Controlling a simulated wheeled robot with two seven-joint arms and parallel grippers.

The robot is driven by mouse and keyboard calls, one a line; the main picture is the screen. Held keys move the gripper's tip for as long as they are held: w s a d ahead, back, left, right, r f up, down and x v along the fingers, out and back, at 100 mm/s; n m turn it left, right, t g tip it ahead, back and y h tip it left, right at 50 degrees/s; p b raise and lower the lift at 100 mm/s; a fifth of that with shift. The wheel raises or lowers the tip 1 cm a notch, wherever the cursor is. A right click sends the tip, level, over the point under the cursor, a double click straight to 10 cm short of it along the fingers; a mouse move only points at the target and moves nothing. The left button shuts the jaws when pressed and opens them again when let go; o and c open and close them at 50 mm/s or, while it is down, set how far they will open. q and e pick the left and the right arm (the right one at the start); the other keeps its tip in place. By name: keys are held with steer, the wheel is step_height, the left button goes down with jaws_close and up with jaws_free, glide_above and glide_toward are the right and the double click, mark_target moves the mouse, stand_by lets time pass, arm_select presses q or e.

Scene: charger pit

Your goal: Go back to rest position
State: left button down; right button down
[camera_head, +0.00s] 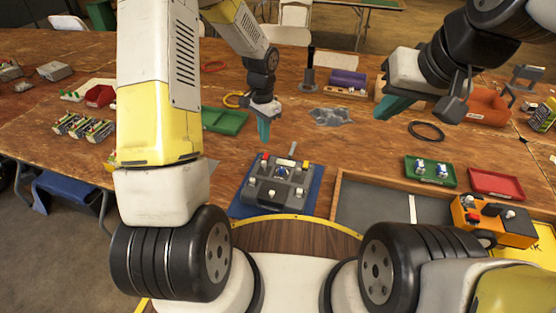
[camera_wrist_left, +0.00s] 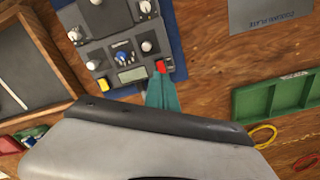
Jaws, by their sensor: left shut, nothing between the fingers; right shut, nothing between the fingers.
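My left gripper (camera_head: 264,130) hangs fingers down over the table, with its teal fingers together and nothing between them. In the head view it is just beyond a grey control box (camera_head: 279,187) on a blue mat (camera_head: 240,206). In the left wrist view the teal fingertips (camera_wrist_left: 162,94) overlap the box's red part, and the box (camera_wrist_left: 120,45) shows knobs and a small display. I cannot tell whether the fingers touch it. My right gripper (camera_head: 392,106) is raised at the right, with its teal fingers shut and empty.
A green tray (camera_head: 224,121) lies left of my left gripper. A black ring (camera_head: 426,131) lies under my right arm. A green tray with small parts (camera_head: 430,172), a red tray (camera_head: 496,184) and an orange device (camera_head: 490,224) sit at the right, near a wooden-edged grey board (camera_head: 372,203).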

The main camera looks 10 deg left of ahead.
stand_by(0.4)
arm_select(q)
steer(key=s+a+r+n+t, duration=0.1)
steer(key=s+a+r+n, duration=0.15)
steer(key=r, duration=0.85)
steer(key=s+r+n+t+h, duration=0.1)
steer(key=s+r+n+t, duration=0.1)
steer(key=s+r, duration=0.5)
steer(key=s+r+n+t+h, duration=0.1)
steer(key=s+r+n+t, duration=0.2)
steer(key=s+r, duration=0.5)
steer(key=shift+s+r, duration=0.15)
steer(key=shift+s, duration=3.15)
steer(key=shift+a, duration=0.1)
